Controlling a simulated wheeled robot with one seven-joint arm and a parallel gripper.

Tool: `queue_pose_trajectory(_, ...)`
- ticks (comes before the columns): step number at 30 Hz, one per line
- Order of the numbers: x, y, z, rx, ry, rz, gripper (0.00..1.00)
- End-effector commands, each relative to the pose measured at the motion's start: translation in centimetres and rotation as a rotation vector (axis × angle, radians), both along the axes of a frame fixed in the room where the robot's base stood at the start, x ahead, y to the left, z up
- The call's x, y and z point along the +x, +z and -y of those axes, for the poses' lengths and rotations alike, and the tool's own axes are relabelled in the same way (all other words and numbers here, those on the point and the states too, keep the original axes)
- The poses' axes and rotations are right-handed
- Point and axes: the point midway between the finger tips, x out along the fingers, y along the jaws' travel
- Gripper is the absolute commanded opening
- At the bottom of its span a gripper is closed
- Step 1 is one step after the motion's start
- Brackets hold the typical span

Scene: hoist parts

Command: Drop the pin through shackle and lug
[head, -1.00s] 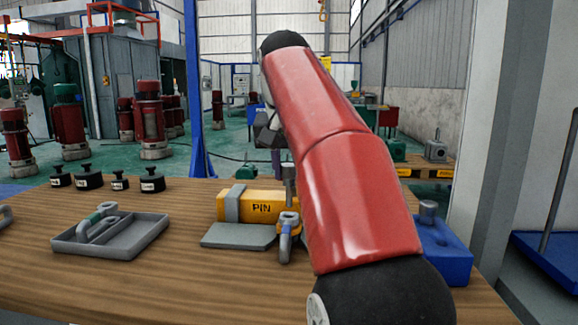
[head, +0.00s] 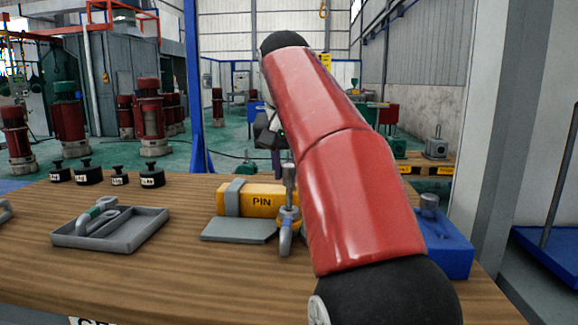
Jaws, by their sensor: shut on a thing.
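The grey pin (head: 289,178) stands upright at the right end of a yellow block (head: 259,200) marked PIN. My gripper (head: 280,158) is shut on the pin's upper end and mostly hidden behind my red arm. Directly below the pin is the yellow lug (head: 289,222) with the grey shackle (head: 285,243) at it. The pin's lower end meets the lug's top in this view. I cannot tell how deep it sits in the holes.
A grey tray (head: 142,235) holding another shackle (head: 97,214) lies to the left. Several black weights (head: 152,179) stand behind it. A grey plate (head: 238,232) lies before the yellow block, and a blue block (head: 447,252) is at the right. Bare wood lies in front.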

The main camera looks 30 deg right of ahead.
Motion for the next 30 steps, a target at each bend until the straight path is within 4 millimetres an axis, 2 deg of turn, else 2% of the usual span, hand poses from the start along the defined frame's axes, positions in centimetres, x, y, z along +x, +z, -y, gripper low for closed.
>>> queue_pose_trajectory(30,0.0,-3.1,0.0,-0.001,0.000,0.001,0.00)
